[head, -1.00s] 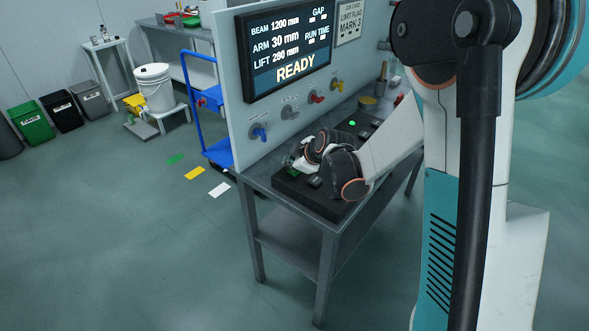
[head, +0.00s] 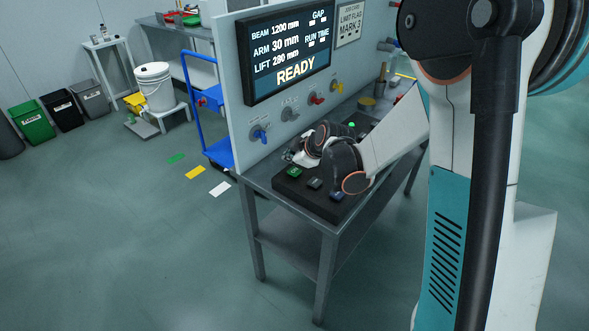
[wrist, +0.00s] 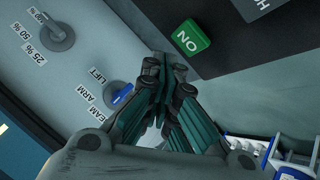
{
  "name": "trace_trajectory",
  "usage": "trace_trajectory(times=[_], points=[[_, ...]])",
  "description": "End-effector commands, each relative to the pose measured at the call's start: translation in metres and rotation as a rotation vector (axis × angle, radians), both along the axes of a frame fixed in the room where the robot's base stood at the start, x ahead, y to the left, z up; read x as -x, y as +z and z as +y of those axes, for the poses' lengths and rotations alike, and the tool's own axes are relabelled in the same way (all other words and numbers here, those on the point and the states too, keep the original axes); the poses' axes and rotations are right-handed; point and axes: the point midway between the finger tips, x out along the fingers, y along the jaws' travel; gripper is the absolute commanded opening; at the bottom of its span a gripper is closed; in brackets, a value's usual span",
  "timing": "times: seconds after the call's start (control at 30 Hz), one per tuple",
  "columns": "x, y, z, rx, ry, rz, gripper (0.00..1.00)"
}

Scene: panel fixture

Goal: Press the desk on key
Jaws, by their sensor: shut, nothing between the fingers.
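The green ON key (head: 294,173) sits at the near left end of the black key panel (head: 288,188) on the desk. In the wrist view the key (wrist: 191,38) shows its ON lettering, and its face is uncovered. My gripper (wrist: 165,62) is shut and empty, with its fingertips just beside the key in that picture. I cannot tell their exact height above the desk. In the head view my gripper (head: 297,158) is just behind the key, partly hidden by my own wrist.
A grey key (head: 315,183) and a blue key (head: 337,196) lie right of the green one. The upright panel behind carries a READY screen (head: 290,50) and several knobs, including a blue one (head: 260,134). A blue trolley (head: 203,100) stands left of the desk.

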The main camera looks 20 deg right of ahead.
Motion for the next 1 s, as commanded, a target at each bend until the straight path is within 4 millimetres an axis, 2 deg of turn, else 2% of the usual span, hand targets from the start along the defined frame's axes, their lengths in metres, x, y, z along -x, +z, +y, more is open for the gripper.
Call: trace_trajectory(times=[0.1,0.4,1.0], points=[[0.000,0.015,0.000,0.000,0.000,0.000,0.00],[0.000,0.038,0.000,0.000,0.000,0.000,0.00],[0.000,0.037,0.000,0.000,0.000,0.000,0.00]])
